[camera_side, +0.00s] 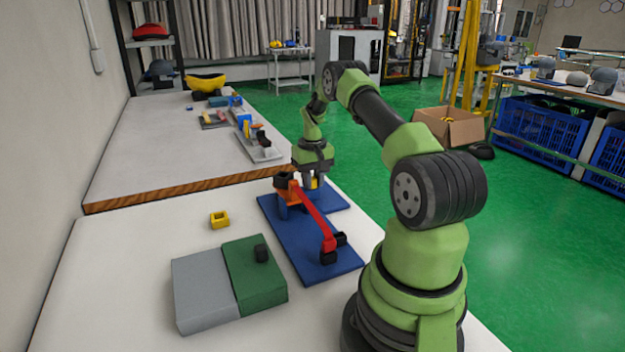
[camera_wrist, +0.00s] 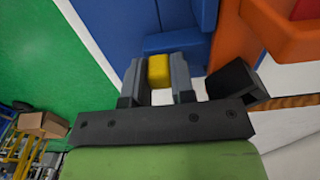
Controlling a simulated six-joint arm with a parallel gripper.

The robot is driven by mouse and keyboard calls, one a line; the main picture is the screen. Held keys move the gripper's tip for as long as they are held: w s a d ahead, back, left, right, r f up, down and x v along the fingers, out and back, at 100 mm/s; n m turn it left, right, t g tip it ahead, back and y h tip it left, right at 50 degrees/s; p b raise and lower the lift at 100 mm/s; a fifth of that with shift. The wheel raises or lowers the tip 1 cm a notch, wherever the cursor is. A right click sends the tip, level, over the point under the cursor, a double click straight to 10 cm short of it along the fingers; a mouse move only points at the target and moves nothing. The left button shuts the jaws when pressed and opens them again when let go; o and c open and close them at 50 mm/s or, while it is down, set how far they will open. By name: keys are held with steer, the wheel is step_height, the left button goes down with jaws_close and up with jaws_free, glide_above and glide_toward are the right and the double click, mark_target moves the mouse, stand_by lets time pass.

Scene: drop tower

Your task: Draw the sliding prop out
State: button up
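A drop tower stands on a blue baseplate (camera_side: 308,262), with an orange part (camera_side: 293,193), a sloping red beam (camera_side: 317,219) and a dark cup at its top. My gripper (camera_side: 314,184) points down at the tower's far right side. A small yellow block (camera_wrist: 158,70), apparently the end of the sliding prop, lies between my fingertips (camera_wrist: 158,78) in the wrist view. Both fingers appear to touch its sides. Blue tower parts (camera_wrist: 176,41) lie just beyond it. Where the prop meets the tower is hidden in the side view.
A raised white worktop (camera_side: 165,150) with a wooden edge stands beyond. The table's left is clear.

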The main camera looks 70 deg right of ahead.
steer(key=shift+s+d, duration=2)
jaws_close()
steer(key=o, duration=0.9)
jaws_free()
steer(key=shift+c, duration=0.2)
steer(key=shift+r, duration=0.1)
step_height(320, 180, up, 10)
